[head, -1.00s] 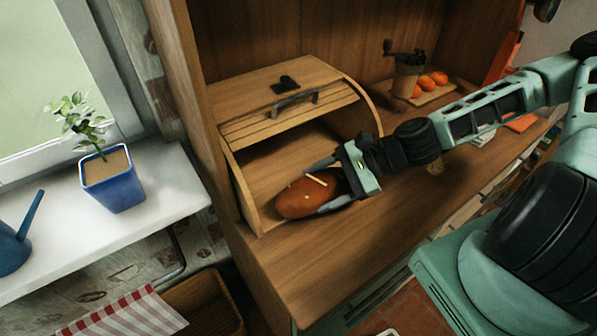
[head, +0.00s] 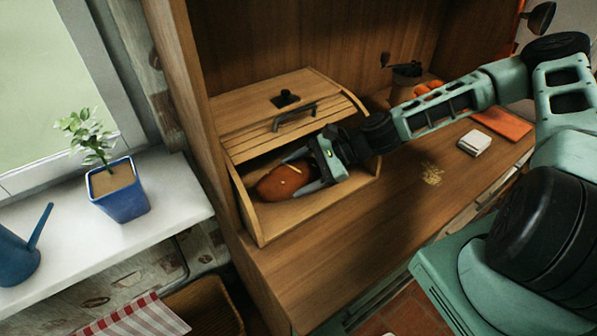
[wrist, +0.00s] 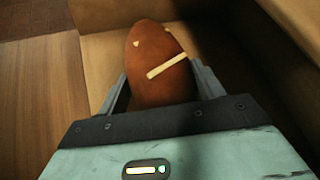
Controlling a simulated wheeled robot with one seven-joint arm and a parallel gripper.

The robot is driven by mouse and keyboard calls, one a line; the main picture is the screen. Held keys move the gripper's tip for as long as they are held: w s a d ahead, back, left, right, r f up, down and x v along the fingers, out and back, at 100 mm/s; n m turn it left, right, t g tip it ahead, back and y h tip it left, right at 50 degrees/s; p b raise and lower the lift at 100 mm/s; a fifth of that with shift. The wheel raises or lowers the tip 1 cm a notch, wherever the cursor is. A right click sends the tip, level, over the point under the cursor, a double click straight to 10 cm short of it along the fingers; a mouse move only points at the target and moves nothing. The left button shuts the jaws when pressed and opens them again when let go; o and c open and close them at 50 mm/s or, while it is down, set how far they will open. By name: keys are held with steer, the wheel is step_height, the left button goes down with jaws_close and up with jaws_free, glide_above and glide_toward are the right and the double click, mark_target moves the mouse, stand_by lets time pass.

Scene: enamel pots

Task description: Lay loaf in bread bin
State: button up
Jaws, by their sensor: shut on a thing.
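The brown loaf (head: 282,183) is inside the mouth of the wooden bread bin (head: 262,237), over its floor. The bin's slatted roll lid is up, with a dark handle (head: 294,116) on its front. My gripper (head: 299,172) is shut on the loaf, one finger on each side, and reaches into the bin from the right. In the wrist view the loaf (wrist: 158,62) points forward between the fingers, with a pale strip across its top. I cannot tell whether the loaf touches the bin floor.
The bin stands on a wooden counter (head: 370,232) with clear room in front. A small dark object (head: 286,98) sits on the bin's top. A dark pot (head: 407,73) and oranges (head: 428,88) are behind my arm. A potted plant (head: 118,190) stands on the left sill.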

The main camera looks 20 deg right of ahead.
steer(key=shift+f, duration=0.1)
steer(key=o, duration=1.3)
steer(key=shift+c, duration=0.2)
steer(key=b+v, duration=0.1)
steer(key=v, duration=0.6)
steer(key=s+a+n+g+h, duration=0.1)
steer(key=s+n, duration=0.1)
steer(key=s+a+n+g+h, duration=0.1)
steer(key=s+a+n+g, duration=0.1)
steer(key=s+a+n+g+h, duration=0.1)
steer(key=s+a+n, duration=0.1)
steer(key=shift+s+a+f+n+g, duration=0.1)
steer(key=shift+s+f+n+g, duration=0.2)
steer(key=shift+g, duration=0.1)
steer(key=s+a+r+n+t+h, duration=0.1)
steer(key=s+a+r+n+h, duration=0.2)
steer(key=s+r+n, duration=0.4)
steer(key=s+a+r+n+h, duration=0.4)
steer(key=s+r+n, duration=0.3)
steer(key=n, duration=0.3)
steer(key=shift+s+r+n+t+h, duration=0.25)
steer(key=shift+s+t+h, duration=0.2)
steer(key=shift+h, duration=0.25)
